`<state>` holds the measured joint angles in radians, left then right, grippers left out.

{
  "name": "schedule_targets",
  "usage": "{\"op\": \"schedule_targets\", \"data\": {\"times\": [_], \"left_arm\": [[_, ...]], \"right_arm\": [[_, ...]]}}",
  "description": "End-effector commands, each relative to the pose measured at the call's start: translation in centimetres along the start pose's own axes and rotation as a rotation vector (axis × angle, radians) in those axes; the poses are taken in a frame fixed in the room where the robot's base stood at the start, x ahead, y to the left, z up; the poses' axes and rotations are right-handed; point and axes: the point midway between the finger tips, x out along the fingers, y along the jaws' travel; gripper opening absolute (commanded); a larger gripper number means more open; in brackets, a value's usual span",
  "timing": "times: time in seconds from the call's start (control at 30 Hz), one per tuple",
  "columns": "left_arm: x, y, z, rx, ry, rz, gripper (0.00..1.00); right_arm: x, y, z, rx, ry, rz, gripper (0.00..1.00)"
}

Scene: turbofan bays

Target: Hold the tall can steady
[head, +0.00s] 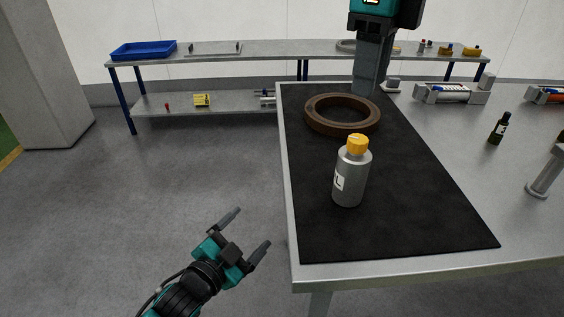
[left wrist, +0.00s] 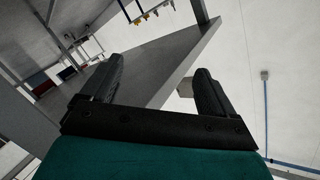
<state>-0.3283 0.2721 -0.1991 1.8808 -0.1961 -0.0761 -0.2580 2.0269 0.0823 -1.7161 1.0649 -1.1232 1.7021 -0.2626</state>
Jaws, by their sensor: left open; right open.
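The tall can is a grey metal cylinder (head: 350,182) with a yellow cap and a white label. It stands upright on a black mat (head: 420,225) near the front of the table. My left gripper (head: 256,230) is open and empty, left of the table's edge and apart from the can. Its two dark fingers, spread with nothing between them, also show in the left wrist view (left wrist: 158,95). My right gripper (head: 370,90) hangs fingers down behind the brown ring, open, with its fingers nearly overlapping in this view. The can is not seen in the left wrist view.
A brown ring (head: 318,122) lies on the mat behind the can. A dark bottle (head: 499,129), a grey post (head: 545,175) and a fixture (head: 450,95) stand to the right. A rear bench holds a blue tray (head: 143,50). The floor on the left is clear.

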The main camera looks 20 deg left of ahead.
Motion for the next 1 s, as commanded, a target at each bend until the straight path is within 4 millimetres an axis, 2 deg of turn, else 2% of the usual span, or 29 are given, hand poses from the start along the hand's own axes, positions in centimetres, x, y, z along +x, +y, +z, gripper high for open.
{"op": "schedule_targets", "data": {"times": [0.03,0.2,0.3,0.37,0.5,0.6,0.7,0.8,1.0], "left_arm": [[1.6,-2.2,-1.3,0.14,0.083,-0.039,0.88],[5.0,-7.5,-6.4,0.636,0.364,-0.169,0.88],[6.0,-9.3,-9.6,0.942,0.53,-0.247,0.88],[6.3,-9.8,-11.2,1.126,0.63,-0.292,0.88],[6.1,-9.4,-14.2,1.54,0.877,-0.399,0.88],[5.6,-8.4,-15.3,1.79,1.053,-0.475,0.88],[4.9,-7.2,-15.6,1.977,1.21,-0.543,0.88],[4.3,-6.4,-15.4,2.098,1.331,-0.598,0.88],[3.9,-5.4,-15.4,2.187,1.438,-0.648,0.88]], "right_arm": [[0.0,0.0,0.0,0.0,0.0,0.0,0.43],[0.0,0.0,0.0,0.0,-0.001,0.0,0.43],[0.0,0.0,0.0,0.0,-0.001,0.0,0.43],[0.0,0.0,0.0,0.0,-0.001,0.0,0.43],[0.0,0.0,0.0,0.0,-0.001,0.0,0.43],[0.0,0.0,0.0,0.0,-0.001,0.0,0.43],[0.0,0.0,0.0,0.0,-0.001,0.0,0.43],[0.0,0.0,0.0,0.0,-0.001,0.001,0.43],[0.0,0.0,0.0,0.0,-0.001,0.0,0.43]]}}
